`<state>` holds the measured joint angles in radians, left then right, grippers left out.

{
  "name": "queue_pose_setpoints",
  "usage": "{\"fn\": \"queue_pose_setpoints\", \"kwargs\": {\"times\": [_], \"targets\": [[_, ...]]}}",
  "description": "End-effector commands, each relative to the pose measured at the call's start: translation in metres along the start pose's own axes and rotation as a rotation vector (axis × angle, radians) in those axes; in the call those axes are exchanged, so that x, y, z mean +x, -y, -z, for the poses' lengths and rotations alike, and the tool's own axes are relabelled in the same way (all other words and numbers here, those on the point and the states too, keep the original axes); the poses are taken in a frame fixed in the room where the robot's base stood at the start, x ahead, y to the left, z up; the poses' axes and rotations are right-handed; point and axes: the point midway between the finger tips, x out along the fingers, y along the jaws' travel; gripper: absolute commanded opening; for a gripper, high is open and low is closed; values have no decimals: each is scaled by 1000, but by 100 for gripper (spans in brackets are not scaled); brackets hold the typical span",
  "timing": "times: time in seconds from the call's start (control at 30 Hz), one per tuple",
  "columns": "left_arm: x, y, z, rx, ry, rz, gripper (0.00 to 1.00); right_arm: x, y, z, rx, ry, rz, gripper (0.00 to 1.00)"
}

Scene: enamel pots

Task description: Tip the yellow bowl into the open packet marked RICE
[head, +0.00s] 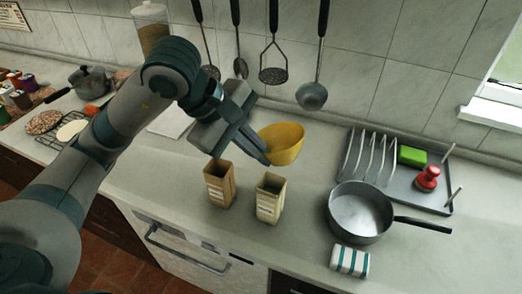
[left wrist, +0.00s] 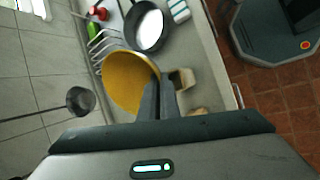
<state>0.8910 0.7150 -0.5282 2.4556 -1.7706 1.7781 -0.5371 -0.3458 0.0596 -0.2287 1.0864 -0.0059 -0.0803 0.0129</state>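The yellow bowl (head: 284,142) is held up above the counter by my left gripper (head: 266,160), which is shut on its rim. The bowl also shows in the left wrist view (left wrist: 126,82), at the fingers (left wrist: 158,98). I cannot tell what is in it. Two open-topped packets stand upright on the counter, a brown one (head: 219,186) and a paler one (head: 270,200) to its right. The bowl is behind and above the paler one. Their print is too small to read, so I cannot tell which is marked RICE. My right gripper is out of view.
A grey pan (head: 361,213) and a striped block (head: 350,261) are at the right. Behind them a grey tray (head: 436,200) holds a rack, a green sponge (head: 412,156) and a red-handled thing (head: 428,178). A ladle (head: 312,96) and other utensils hang on the wall behind.

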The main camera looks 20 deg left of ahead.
Motion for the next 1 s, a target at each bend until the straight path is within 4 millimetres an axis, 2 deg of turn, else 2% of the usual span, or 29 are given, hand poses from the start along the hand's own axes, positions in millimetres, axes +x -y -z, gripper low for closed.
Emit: {"fn": "queue_pose_setpoints", "kwargs": {"times": [0.5, 1.0], "targets": [[-25, -14, -10, 131, -280, 37, 0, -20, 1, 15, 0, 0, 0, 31], [-25, -13, -10, 138, -301, 41, 0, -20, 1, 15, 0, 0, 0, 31]]}}
